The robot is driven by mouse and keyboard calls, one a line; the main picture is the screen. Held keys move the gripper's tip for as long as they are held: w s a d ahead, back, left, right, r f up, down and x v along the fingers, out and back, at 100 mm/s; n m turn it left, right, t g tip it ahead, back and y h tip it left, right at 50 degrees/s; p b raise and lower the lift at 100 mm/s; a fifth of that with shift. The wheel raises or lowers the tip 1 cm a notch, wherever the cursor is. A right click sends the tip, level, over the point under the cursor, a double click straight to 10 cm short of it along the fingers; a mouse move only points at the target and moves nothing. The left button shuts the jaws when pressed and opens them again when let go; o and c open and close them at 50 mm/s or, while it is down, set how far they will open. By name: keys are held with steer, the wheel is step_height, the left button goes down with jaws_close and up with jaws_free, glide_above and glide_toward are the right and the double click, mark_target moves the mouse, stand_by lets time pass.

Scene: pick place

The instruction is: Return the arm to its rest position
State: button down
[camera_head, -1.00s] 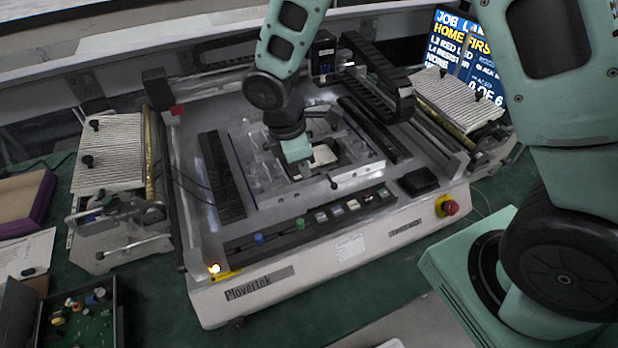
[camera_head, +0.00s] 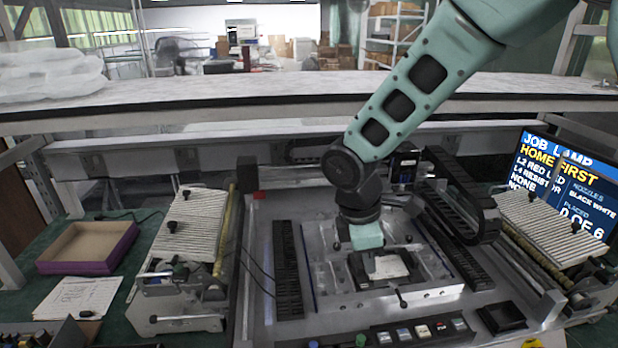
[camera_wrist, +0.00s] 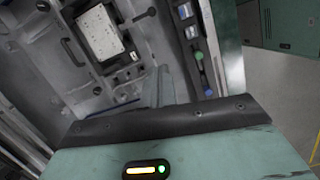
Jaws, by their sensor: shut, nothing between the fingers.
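My arm reaches in from the upper right of the head view. It bends down at a dark joint to my gripper (camera_head: 366,236), a teal body over the pick-and-place machine (camera_head: 262,300). The fingertips are hard to make out in that view. In the wrist view my gripper's grey fingers (camera_wrist: 158,88) lie together, shut and empty. They are just beside the dark fixture holding a pale board (camera_wrist: 101,32). The board also shows in the head view (camera_head: 388,266), right of and below my gripper. Contact between fingers and machine cannot be told.
Ribbed feeder banks stand left (camera_head: 188,225) and right (camera_head: 555,228) of the machine. Black cable chains (camera_head: 462,195) rise close to the right of my gripper. A lit screen (camera_head: 565,180) reads "HOME FIRST". A purple-sided tray (camera_head: 88,262) sits far left. A shelf edge (camera_head: 240,103) crosses behind.

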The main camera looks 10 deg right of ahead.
steer(key=s+a+r+m+y+b, duration=0.1)
steer(key=s+m, duration=0.3)
steer(key=s, duration=0.6)
steer(key=s+a+r+m+y+b, duration=0.2)
steer(key=s+m, duration=0.2)
steer(key=s, duration=0.6)
steer(key=shift+a+r, duration=0.15)
steer(key=shift+r, duration=0.2)
